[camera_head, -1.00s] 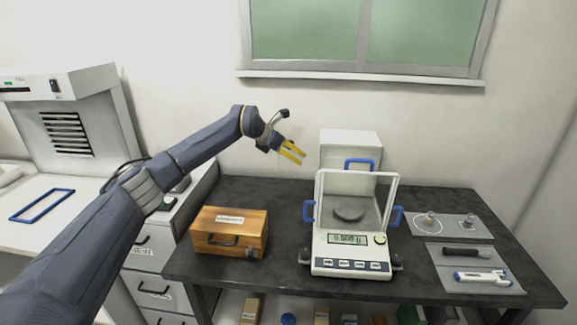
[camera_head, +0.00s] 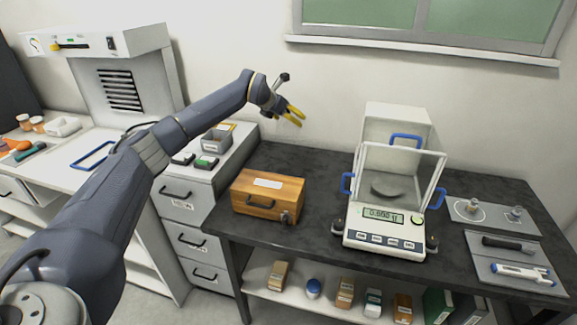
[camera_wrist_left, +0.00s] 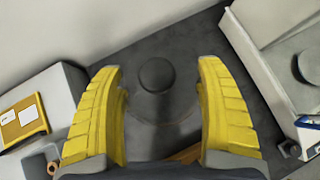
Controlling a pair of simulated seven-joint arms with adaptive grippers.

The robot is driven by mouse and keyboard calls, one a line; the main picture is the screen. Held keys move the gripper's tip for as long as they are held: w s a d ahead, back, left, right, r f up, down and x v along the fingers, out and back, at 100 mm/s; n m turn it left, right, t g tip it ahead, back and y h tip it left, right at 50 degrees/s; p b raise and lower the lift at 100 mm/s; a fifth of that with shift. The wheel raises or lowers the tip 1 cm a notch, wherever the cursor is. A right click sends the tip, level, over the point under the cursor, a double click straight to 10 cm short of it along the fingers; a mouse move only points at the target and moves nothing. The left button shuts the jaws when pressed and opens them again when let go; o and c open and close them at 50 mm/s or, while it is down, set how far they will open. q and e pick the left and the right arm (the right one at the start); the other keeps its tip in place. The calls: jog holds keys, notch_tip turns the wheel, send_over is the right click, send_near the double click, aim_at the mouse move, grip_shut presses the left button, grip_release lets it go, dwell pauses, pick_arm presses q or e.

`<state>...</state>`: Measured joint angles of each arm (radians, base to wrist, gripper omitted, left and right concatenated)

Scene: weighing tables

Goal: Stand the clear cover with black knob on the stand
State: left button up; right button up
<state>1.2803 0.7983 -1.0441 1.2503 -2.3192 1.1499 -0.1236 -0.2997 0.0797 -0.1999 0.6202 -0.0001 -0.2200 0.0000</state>
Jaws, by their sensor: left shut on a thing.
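My left gripper (camera_head: 295,112) is raised above the back of the dark table, left of the balance. Its yellow fingers stand apart in the left wrist view (camera_wrist_left: 160,105), shut on the clear cover. The cover's round black knob (camera_wrist_left: 157,75) shows between the fingers, and its clear body is only faintly visible as a thin outline. In the head view I cannot make out the cover at the fingertips. I cannot clearly pick out the stand in either view. My right gripper is in neither view.
The balance (camera_head: 385,240) with blue-handled glass doors stands on the dark table (camera_head: 300,160). A wooden box (camera_head: 268,197) is left of it. Grey mats (camera_head: 505,220) with small items lie to the right. A drawer unit (camera_head: 190,207) and a grey bin (camera_head: 216,141) are on the left.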

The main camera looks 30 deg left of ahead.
pick_arm(q)
notch_tip(320, 180, down, 18)
jog(key=shift+f, duration=0.15)
dwell(0.6)
jog(key=shift+f, duration=0.15)
jog(key=o, duration=1.3)
jog(key=shift+o, duration=0.2)
jog(key=shift+s+r, duration=0.25)
jog(key=shift+r, duration=0.2)
jog(key=v, duration=1.1)
jog(key=shift+s, duration=0.1)
